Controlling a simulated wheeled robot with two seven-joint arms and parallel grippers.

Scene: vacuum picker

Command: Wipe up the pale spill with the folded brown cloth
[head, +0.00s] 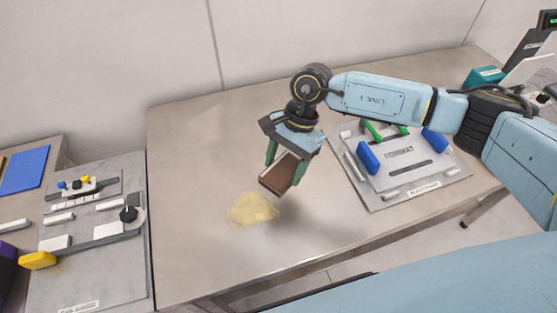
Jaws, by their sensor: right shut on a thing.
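The pale yellow spill (252,209) lies on the grey table near its front, left of the table's middle. The folded brown cloth (278,175) is held between the green fingers of my right gripper (286,174). The gripper is shut on it and points down. The cloth is tilted and is up and to the right of the spill in the picture. It appears to be above the table, with a soft shadow below and to the right. My left gripper is not in view.
A grey board marked FORMAT (402,194) with blue and green parts sits at the right of the table. A gauge board (92,276) is at the left, beside a yellow block (37,261) and a blue mat (24,170). The table's middle and back left are clear.

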